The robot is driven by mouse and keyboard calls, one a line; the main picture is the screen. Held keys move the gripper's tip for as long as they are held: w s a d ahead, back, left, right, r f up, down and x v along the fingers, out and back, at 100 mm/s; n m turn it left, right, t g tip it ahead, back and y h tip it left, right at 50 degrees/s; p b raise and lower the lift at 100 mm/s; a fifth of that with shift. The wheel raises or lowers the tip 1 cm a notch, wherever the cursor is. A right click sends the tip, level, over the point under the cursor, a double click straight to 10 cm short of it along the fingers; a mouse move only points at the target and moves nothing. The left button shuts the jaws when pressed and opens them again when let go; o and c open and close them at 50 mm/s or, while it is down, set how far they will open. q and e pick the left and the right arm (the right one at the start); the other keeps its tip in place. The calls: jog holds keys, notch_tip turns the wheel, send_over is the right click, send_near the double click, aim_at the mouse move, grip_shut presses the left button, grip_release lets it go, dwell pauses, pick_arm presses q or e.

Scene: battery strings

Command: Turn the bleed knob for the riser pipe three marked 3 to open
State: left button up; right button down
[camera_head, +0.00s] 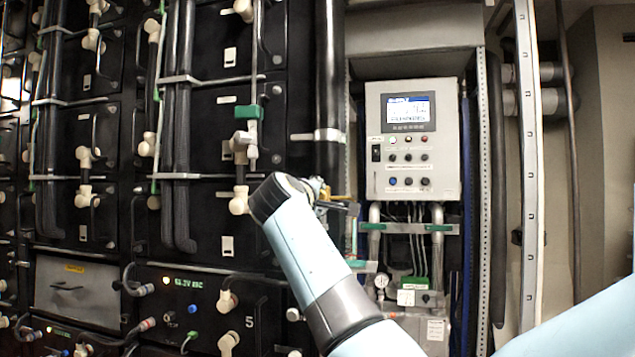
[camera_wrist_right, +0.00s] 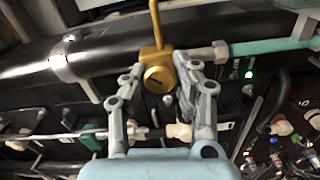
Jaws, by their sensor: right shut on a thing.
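The brass bleed knob (camera_wrist_right: 158,78) is a round, slotted piece on a brass block in the right wrist view. A thin brass stem rises from the block toward the top of the picture. My right gripper (camera_wrist_right: 160,64) has one grey finger on each side of the brass piece and is shut on it. In the head view my right gripper (camera_head: 328,198) is mostly hidden behind my wrist, with a bit of brass (camera_head: 341,197) showing beside it. The dark riser pipe (camera_head: 330,80) runs down to it. No mark 3 can be read. My left gripper is not in view.
A grey control box (camera_head: 447,140) with a lit screen hangs right of the pipe. Black battery racks (camera_head: 220,215) with cables and white connectors fill the left. A pressure gauge (camera_head: 381,281) sits below the box. A green pipe (camera_wrist_right: 270,45) joins the brass fitting's side.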

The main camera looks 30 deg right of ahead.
jog(key=shift+r+n+p, duration=0.1)
jog(key=shift+n+p, duration=0.65)
jog(key=shift+n, duration=0.25)
jog(key=shift+n+p, duration=0.5)
jog(key=shift+n, duration=0.4)
jog(key=shift+f+n, duration=0.2)
jog(key=shift+n, duration=0.6)
jog(key=shift+f+n, duration=0.1)
jog(key=shift+n, duration=1.3)
jog(key=c, duration=1)
grip_release()
jog(key=shift+a, duration=0.1)
jog(key=v, duration=0.7)
jog(key=shift+s+a, duration=0.15)
